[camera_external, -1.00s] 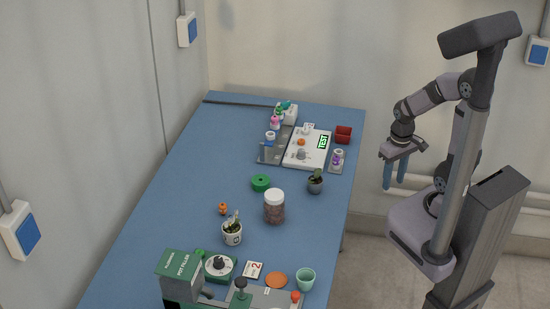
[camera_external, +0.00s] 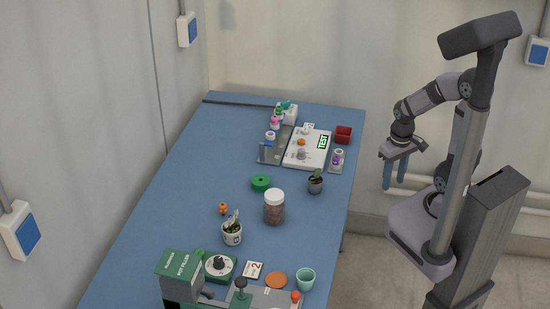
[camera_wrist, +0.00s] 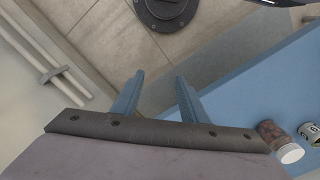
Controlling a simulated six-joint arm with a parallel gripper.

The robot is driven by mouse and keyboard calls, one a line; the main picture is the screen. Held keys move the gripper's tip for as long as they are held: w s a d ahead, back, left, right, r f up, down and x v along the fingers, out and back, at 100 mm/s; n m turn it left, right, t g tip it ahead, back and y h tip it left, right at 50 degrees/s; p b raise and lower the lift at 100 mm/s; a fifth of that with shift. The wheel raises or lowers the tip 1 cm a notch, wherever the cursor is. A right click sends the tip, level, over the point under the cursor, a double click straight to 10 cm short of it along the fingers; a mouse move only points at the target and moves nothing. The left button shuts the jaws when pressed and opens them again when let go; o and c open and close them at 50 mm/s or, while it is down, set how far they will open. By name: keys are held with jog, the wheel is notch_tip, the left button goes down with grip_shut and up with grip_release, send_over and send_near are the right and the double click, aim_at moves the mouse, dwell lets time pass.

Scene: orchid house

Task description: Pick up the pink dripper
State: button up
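The pink dripper (camera_external: 275,123) appears as a small pink-topped item in the row at the far end of the blue table, between a green-topped one (camera_external: 279,112) and a blue-and-white one (camera_external: 270,136). It is too small to show much detail. My gripper (camera_external: 394,185) hangs off the table's right side, well apart from the dripper, with its blue fingers pointing down. In the wrist view my gripper (camera_wrist: 159,80) has its fingers apart with nothing between them. The pink dripper is not visible in the wrist view.
A lidded jar (camera_external: 274,208), potted cacti (camera_external: 232,232) and a green pot filler (camera_external: 180,275) are nearer. The table's left side is clear.

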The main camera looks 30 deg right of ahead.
jog(key=m+t+b, duration=0.2)
jog(key=t+b, duration=0.3)
jog(key=t, duration=0.8)
send_near(276, 120)
jog(key=w+a+f, duration=0.1)
jog(key=w+a, duration=0.1)
jog(key=w, duration=0.1)
jog(key=shift+w+d+f+m+h+p, duration=0.35)
jog(key=shift+w+f+h, duration=0.3)
jog(key=shift+w, duration=0.6)
jog(key=shift+w+d+f+m+h+p, duration=0.15)
jog(key=shift+w+d+f+h, duration=0.4)
jog(key=shift+w, duration=0.65)
jog(key=shift+w+d+f+m+h+p, duration=0.25)
jog(key=shift+w+f+h, duration=0.35)
jog(key=shift+w+h, duration=0.5)
jog(key=shift+w, duration=0.15)
grip_shut()
